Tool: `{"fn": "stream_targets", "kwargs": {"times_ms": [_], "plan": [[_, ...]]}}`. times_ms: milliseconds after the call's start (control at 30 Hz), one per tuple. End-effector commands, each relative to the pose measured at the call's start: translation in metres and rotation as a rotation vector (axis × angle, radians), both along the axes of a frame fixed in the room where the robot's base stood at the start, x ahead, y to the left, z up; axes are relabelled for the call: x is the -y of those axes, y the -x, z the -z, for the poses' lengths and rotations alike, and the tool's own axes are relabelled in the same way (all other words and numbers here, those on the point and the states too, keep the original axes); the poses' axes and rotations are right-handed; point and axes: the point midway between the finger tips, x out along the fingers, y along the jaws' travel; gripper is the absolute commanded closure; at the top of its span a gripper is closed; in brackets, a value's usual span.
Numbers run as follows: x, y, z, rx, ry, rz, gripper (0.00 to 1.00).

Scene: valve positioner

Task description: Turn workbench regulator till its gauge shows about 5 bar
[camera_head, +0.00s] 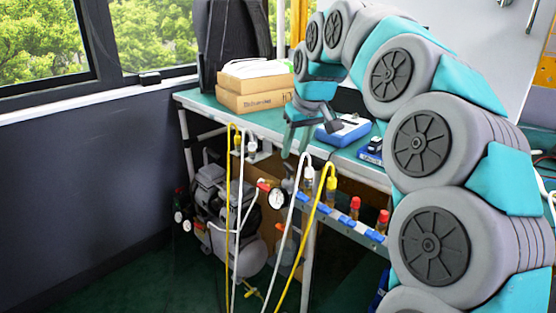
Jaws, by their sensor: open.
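The workbench (215,112) has a teal top and a regulator (289,184) mounted below its front edge. A small round gauge (277,199) with a white dial sits at the regulator; its needle is too small to read. My gripper (296,150) hangs with its fingers pointing down, in front of the bench edge and just above the regulator in the picture. It is open, with nothing seen between the fingers. I cannot tell whether it touches the regulator. My arm (420,145) arches in from the right and hides part of the bench.
White hoses (293,215) and yellow hoses (315,225) hang before the regulator. A rail (340,217) with blue and red fittings runs right. A compressor (215,200) stands underneath. Boxes (255,92) and a blue-white device (343,131) lie on top. Floor at left is clear.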

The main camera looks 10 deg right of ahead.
Motion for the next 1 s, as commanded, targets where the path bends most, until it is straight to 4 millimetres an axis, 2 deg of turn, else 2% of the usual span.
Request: {"fn": "stream_targets", "kwargs": {"times_ms": [133, 267, 700, 1000], "plan": [[0.001, -0.004, 0.001, 0.005, -0.001, 0.001, 0.57], [0.0, -0.007, 0.011, 0.002, -0.001, 0.001, 0.57], [-0.007, -0.029, 0.068, -0.001, 0.0, 0.001, 0.57], [-0.007, -0.031, 0.072, 0.002, 0.0, 0.001, 0.57]]}}
